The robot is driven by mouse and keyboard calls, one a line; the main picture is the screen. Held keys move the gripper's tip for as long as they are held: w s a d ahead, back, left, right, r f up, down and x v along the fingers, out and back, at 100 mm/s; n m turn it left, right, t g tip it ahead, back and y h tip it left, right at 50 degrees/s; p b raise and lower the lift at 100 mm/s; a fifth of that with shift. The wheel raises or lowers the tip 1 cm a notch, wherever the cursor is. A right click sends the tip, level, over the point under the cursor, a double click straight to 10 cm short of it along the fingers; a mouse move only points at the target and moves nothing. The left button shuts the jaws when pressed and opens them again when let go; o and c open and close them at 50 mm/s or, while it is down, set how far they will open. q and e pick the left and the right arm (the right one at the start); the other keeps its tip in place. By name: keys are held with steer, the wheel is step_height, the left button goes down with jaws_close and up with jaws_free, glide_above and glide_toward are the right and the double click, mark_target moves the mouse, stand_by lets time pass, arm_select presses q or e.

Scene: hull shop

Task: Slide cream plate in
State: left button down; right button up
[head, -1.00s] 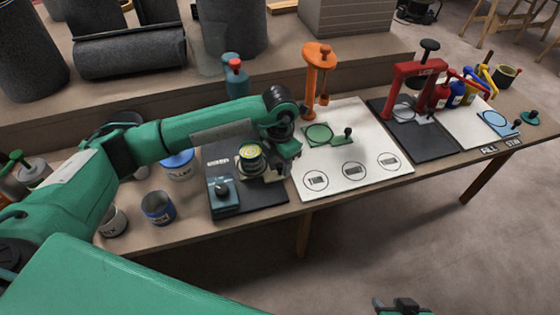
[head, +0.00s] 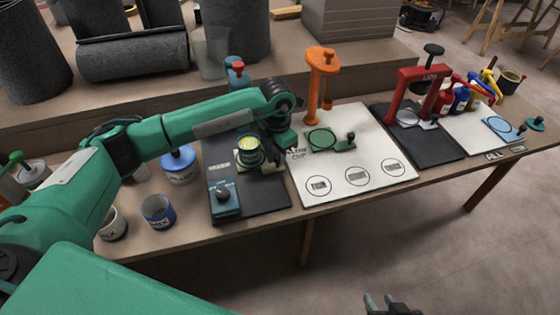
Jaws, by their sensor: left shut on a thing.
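The cream plate (head: 238,162) lies at the dark mat (head: 265,199) in the head view, mostly covered by a yellow-and-green can (head: 250,150) standing on it. Only parts of its pale edge show. My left gripper (head: 271,158) is at the plate's right side, low over the mat, and is shut on it. Its fingertips are partly hidden by the wrist. My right gripper (head: 386,304) shows at the bottom edge, empty and away from the table, with its two fingers apart.
A blue block with a dark knob (head: 224,197) stands at the mat's front. A white board (head: 335,191) with an orange stand (head: 314,85) and a green holder (head: 345,146) is to the right. Paint cans (head: 158,211) stand left. A red press (head: 398,95) is further right.

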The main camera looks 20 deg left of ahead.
arm_select(q)
steer(key=c, duration=1.3)
jaws_free()
steer(key=shift+o, duration=0.2)
step_height(320, 180, up, 14)
steer(key=p, duration=0.1)
arm_select(e)
steer(key=shift+s+d+r+g+h, duration=0.1)
steer(key=shift+s+d+g+h, duration=0.3)
steer(key=shift+d, duration=0.3)
steer(key=shift+s+d+r+g+h, duration=0.1)
steer(key=shift+s+d+g+h, duration=0.2)
steer(key=shift+d+g, duration=0.35)
arm_select(q)
steer(key=shift+f+p, duration=0.1)
steer(key=shift+p, duration=0.2)
